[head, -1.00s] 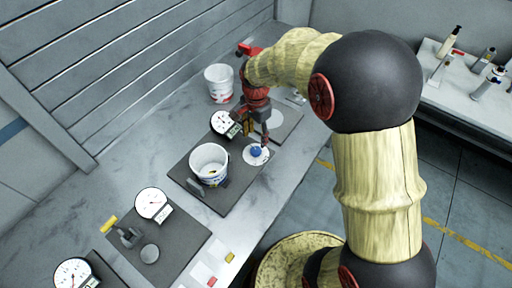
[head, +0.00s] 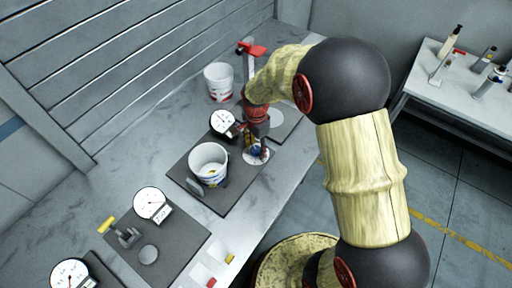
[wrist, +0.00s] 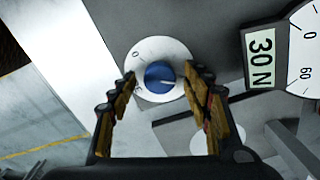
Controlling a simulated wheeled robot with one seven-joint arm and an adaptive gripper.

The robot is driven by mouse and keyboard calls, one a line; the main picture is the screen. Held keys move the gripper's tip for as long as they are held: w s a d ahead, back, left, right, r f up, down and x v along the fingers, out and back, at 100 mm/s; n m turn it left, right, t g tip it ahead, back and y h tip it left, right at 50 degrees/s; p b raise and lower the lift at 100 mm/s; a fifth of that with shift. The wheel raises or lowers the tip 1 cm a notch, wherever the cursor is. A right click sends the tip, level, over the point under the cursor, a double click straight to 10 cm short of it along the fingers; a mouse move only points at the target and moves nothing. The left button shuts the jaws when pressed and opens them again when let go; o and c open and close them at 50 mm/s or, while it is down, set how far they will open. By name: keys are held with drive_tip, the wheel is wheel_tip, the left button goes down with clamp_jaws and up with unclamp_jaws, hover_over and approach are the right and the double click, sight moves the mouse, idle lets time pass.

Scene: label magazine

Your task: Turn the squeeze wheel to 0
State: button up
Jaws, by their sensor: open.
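The squeeze wheel is a blue knob (wrist: 160,77) with a light pointer mark, on a round white dial (wrist: 176,52). In the wrist view the mark points right, away from the printed 0 at the dial's upper left; another mark is at its lower left. In the head view the white dial (head: 257,157) is at the right edge of a dark plate, with the knob mostly behind my gripper (head: 255,147). My gripper (wrist: 160,80) is open, its fingers on either side of the knob in the picture; contact cannot be told.
A white bucket (head: 208,163) stands on the same dark plate (head: 228,198), with a round gauge (head: 223,122) behind it. In the wrist view a display (wrist: 262,60) reads 30 N. Another bucket (head: 218,80) and a red-handled stand (head: 252,50) are farther back.

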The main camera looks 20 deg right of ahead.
drive_tip(key=shift+c, duration=0.4)
drive_tip(key=c, duration=1.1)
drive_tip(key=shift+o, duration=0.2)
